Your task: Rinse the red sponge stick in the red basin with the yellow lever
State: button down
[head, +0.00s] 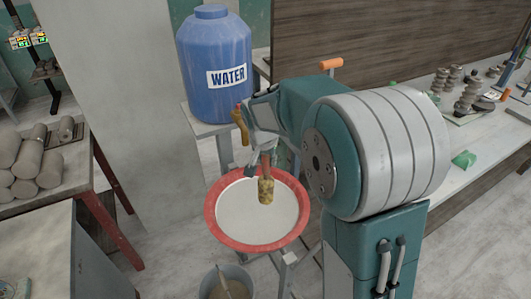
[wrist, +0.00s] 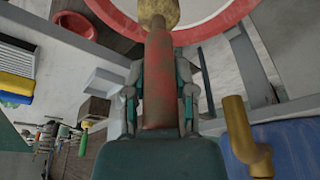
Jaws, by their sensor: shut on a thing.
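My gripper (head: 266,143) is shut on the red sponge stick, whose worn red handle (wrist: 158,75) lies between the fingers in the wrist view. Its yellow-brown sponge end (head: 266,190) points down over the pale inside of the red basin (head: 211,221); I cannot tell whether it touches what is in the basin. The basin's rim (wrist: 218,27) also shows in the wrist view. A brass-yellow tap (head: 240,125) hangs at the blue WATER jug (head: 206,50), just left of my gripper. The tap also shows in the wrist view (wrist: 238,130). A yellow lever is not clearly visible.
The jug stands on a pale stand (head: 203,129) behind the basin. A grey bucket (head: 213,281) sits below, in front. A table with clay cylinders (head: 38,165) is at left. A workbench (head: 461,187) with small items runs along the right. A second red basin (wrist: 73,42) shows in the wrist view.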

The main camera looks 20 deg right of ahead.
aim_at(266, 176)
jog(key=shift+f, duration=3.35)
jog(key=shift+w+d, duration=0.1)
jog(key=shift+w, duration=0.1)
jog(key=shift+w+d, duration=0.1)
jog(key=shift+w, duration=0.1)
jog(key=shift+s, duration=0.1)
jog(key=shift+s+a, duration=0.2)
jog(key=shift+s, duration=0.1)
jog(key=shift+w, duration=0.1)
